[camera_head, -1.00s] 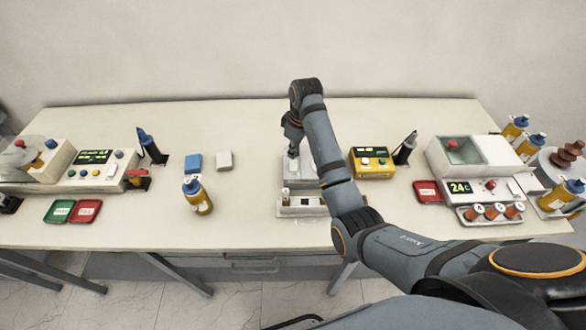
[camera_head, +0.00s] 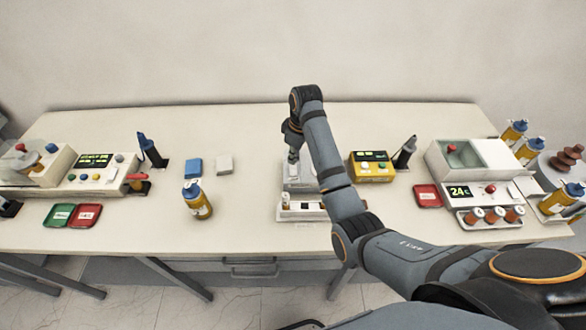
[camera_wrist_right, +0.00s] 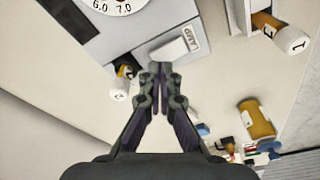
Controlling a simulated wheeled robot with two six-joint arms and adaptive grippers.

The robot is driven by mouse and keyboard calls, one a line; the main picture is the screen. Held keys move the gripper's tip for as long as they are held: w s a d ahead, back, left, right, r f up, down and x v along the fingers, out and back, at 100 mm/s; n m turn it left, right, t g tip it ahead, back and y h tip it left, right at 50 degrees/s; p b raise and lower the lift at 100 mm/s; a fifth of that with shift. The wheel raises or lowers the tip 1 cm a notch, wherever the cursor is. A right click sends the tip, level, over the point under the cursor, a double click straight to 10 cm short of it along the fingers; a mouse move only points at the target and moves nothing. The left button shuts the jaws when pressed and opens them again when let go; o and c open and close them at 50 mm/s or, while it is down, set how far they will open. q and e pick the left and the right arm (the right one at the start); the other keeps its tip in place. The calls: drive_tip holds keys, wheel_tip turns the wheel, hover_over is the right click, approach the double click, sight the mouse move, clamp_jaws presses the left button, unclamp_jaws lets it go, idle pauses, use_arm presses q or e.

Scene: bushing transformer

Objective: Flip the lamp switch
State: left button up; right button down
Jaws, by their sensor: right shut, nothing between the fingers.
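The lamp switch (camera_wrist_right: 172,50) is a pale rocker beside a label that appears to read LAMP, on a grey device with a numbered white dial (camera_wrist_right: 122,8). In the right wrist view my right gripper (camera_wrist_right: 161,68) is shut and empty, its tips just beside the switch; I cannot tell whether they touch it. In the head view the right gripper (camera_head: 293,157) points down over the grey device (camera_head: 292,182), partly hidden by my arm. The switch cannot be made out there. My left gripper is out of view.
A blue block (camera_head: 194,168) and a white block (camera_head: 224,164) lie behind the bottle. The table's front middle is clear.

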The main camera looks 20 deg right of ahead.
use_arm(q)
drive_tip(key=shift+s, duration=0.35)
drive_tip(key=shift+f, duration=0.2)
use_arm(e)
drive_tip(key=shift+f, duration=0.95)
wheel_tip(320, 180, up, 7)
drive_tip(key=p, duration=0.8)
drive_tip(key=shift+r+p, duration=0.1)
drive_tip(key=shift+p, duration=0.3)
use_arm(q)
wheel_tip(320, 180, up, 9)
